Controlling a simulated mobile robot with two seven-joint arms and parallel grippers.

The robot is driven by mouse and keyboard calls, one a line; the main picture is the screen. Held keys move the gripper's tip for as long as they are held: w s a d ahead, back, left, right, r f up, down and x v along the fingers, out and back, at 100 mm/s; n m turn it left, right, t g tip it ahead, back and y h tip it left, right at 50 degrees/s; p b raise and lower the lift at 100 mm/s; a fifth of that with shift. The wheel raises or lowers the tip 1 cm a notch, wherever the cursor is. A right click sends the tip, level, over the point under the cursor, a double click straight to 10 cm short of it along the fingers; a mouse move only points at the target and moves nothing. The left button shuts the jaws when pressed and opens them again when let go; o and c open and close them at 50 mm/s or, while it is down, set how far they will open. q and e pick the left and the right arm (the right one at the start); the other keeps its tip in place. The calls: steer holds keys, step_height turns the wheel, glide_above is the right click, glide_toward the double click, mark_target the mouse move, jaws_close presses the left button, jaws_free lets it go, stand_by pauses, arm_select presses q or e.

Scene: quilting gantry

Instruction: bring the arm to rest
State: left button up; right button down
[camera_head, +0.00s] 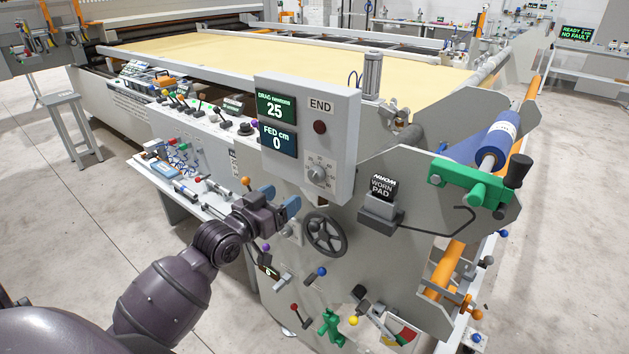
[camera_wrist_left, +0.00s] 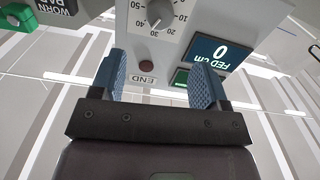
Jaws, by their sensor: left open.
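My left gripper (camera_head: 280,205) comes in from the lower left in the head view, on my dark purple arm. Its blue fingertips are apart with nothing between them. It is in front of the machine's end panel, below the grey control box (camera_head: 341,150) and left of the black handwheel (camera_head: 325,235). In the left wrist view the two blue-padded fingers (camera_wrist_left: 158,82) stand apart and empty, with the control box (camera_wrist_left: 170,40), its dial and its displays beyond them, upside down. My right gripper is not in view.
The control box displays read 25 and 0. Coloured levers and knobs (camera_head: 322,271) stick out of the end panel below the handwheel. A tool shelf (camera_head: 205,205) lies left of the gripper. A blue roll (camera_head: 497,143) sits at the right.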

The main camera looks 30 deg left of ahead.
arm_select(q)
steer(key=s+d+f+g, duration=0.2)
steer(key=s+f, duration=0.4)
steer(key=f, duration=0.3)
steer(key=s+d+f+g+y, duration=0.1)
steer(key=s+d+f+g, duration=0.1)
steer(key=s+d+f, duration=0.3)
steer(key=s+d+f+m+g+b, duration=0.1)
steer(key=s+d+f, duration=0.3)
steer(key=f, duration=0.9)
steer(key=s+g, duration=0.1)
steer(key=s, duration=0.2)
steer(key=shift+s, duration=0.35)
stand_by(0.6)
